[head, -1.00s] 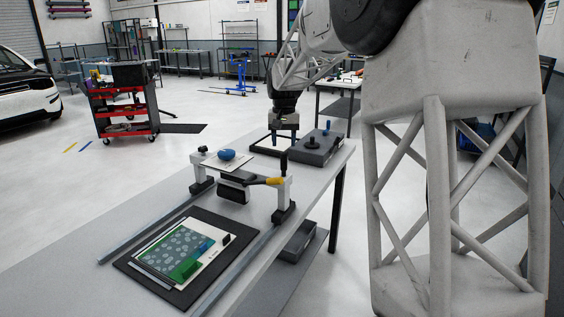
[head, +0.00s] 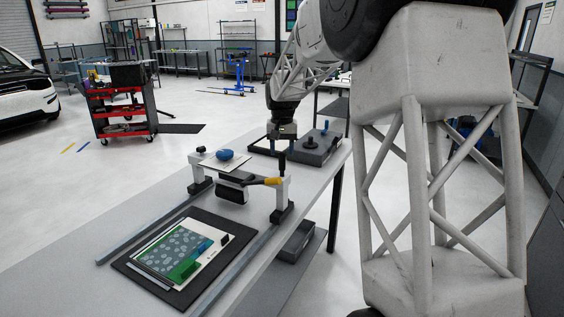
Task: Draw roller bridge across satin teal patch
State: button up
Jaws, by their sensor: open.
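The roller bridge (head: 281,188) spans the table on black feet, with a dark roller under its beam and a yellow handle at the right. It stands beyond the graphic panel, across two grey rails. The panel lies on a black mat (head: 133,266) and carries green areas with pale spots. A teal-blue patch (head: 203,246) shows near its right side, beside a small black block. My gripper (head: 283,147) is open, pointing down near the far end of the table, behind the bridge and apart from it. Its fingertips are small here, and nothing shows between them.
A grey box with knobs (head: 318,153) stands right of my gripper. A white plate with a blue object (head: 226,155) sits by the bridge's far side. Grey rails (head: 222,283) flank the mat. An open bin (head: 298,241) is below the table's right edge.

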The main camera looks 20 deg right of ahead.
aim_at(282, 171)
jog(key=shift+f, duration=2.35)
grip_shut()
